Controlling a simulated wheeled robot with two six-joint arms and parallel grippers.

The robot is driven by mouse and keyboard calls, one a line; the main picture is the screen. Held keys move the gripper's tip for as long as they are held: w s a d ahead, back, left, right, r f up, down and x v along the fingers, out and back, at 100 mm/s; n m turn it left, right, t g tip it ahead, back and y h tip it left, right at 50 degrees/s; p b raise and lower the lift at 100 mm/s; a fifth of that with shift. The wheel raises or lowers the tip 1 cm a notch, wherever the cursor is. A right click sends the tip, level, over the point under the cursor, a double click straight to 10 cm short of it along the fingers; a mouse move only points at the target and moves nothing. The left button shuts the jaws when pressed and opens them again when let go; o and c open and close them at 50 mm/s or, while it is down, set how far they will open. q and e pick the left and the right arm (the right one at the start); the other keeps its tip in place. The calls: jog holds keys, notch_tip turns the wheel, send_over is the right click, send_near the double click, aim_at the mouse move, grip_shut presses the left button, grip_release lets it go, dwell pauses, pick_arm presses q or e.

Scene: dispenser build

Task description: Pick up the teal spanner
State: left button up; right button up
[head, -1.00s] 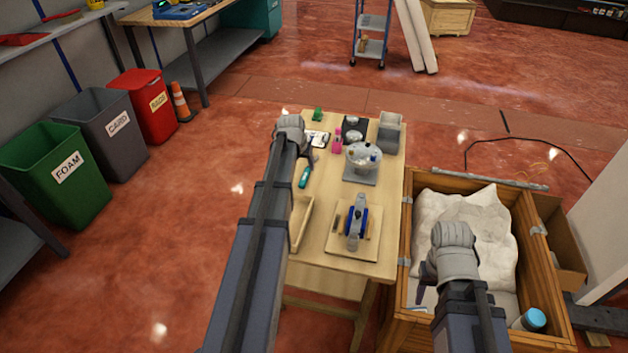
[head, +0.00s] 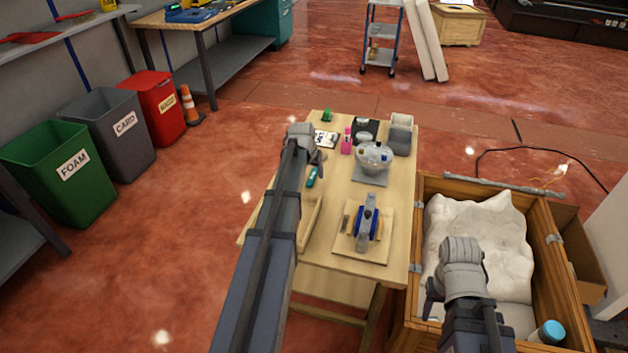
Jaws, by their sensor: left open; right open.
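A small teal object (head: 312,177), which looks like the teal spanner, lies on the wooden table (head: 335,258) near its left edge, partly hidden by my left arm. My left gripper (head: 317,159) is open and empty, just beyond and above it in the picture; I cannot tell its height. My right gripper (head: 430,303) is open and empty over the left side of the wooden crate, away from the table.
A blue-and-grey device on a board (head: 345,243), a dispenser with a clear bowl (head: 373,158), a pink item (head: 346,142), a green item (head: 327,115) and grey bins (head: 400,141) stand on the table. A wooden crate (head: 412,262) with white packing stands at right.

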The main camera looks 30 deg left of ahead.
pick_arm(q)
jog(key=shift+x, duration=0.8)
jog(key=shift+f+b, duration=0.1)
jog(key=shift+b, duration=0.3)
jog(key=shift+c, duration=0.2)
grip_shut()
dwell(0.6)
